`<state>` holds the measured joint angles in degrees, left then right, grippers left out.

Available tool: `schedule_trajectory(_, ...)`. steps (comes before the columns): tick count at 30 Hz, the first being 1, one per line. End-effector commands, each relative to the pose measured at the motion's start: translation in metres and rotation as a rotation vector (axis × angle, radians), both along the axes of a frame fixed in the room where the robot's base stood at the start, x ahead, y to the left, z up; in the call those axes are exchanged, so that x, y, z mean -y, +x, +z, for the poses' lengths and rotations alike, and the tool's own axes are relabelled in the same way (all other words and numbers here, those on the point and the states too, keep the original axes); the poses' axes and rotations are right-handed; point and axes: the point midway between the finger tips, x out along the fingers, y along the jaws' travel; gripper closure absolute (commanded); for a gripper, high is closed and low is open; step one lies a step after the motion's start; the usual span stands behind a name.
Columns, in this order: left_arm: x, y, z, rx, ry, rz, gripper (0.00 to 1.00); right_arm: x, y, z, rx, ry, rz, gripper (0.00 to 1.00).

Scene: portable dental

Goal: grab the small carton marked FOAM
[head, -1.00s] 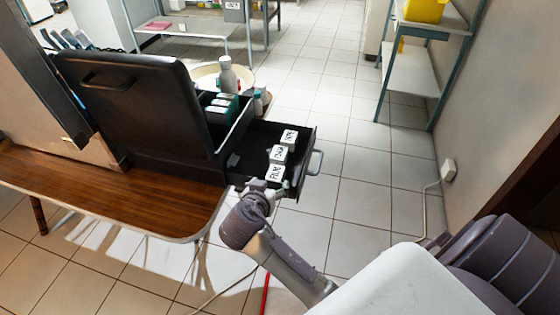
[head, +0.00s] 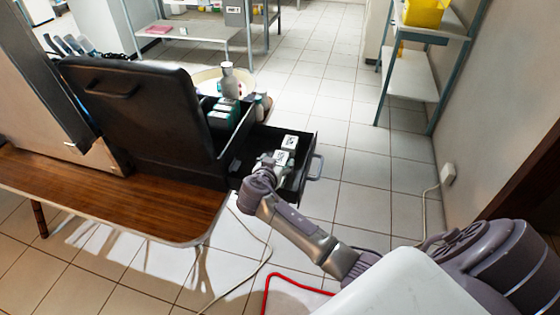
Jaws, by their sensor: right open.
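Small white cartons with dark lettering stand in a row in the open black drawer. The far carton (head: 291,142) and the middle carton (head: 282,157) show; their lettering is too small to read surely, so I cannot tell which is marked FOAM. The nearest carton is hidden behind my right gripper (head: 269,164). That gripper is over the near part of the drawer, close beside the middle carton; its open fingers are small and partly hidden by the wrist, and I cannot tell whether they touch a carton. My left gripper is not in view.
The black drawer (head: 311,160) juts out from a black case with a raised lid (head: 130,105) on a wooden table (head: 110,195). Teal-and-white boxes (head: 222,110) and a grey bottle (head: 228,82) stand behind it. The tiled floor right of the drawer is clear.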

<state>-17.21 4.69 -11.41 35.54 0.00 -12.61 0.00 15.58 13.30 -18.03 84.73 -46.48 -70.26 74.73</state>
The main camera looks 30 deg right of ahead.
Motion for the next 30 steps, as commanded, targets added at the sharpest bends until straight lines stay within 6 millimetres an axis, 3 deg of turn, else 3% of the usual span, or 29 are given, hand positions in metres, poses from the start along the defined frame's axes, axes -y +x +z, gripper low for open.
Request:
schedule_trajectory(4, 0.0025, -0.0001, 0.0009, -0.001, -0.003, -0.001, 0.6, 0.0119, 0.0096, -0.0062, -0.001, -0.001, -0.001, 0.25)
schedule_trajectory(12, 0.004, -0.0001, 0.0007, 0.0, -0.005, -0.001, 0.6, 0.0131, 0.0112, -0.0078, -0.001, 0.0, 0.001, 0.25)
schedule_trajectory(22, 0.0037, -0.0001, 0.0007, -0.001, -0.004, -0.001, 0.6, 0.0129, 0.011, -0.0077, -0.001, 0.0, 0.001, 0.8)
schedule_trajectory(30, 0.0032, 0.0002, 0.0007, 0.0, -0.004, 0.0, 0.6, 0.0128, 0.011, -0.007, 0.0, 0.001, 0.001, 0.82)
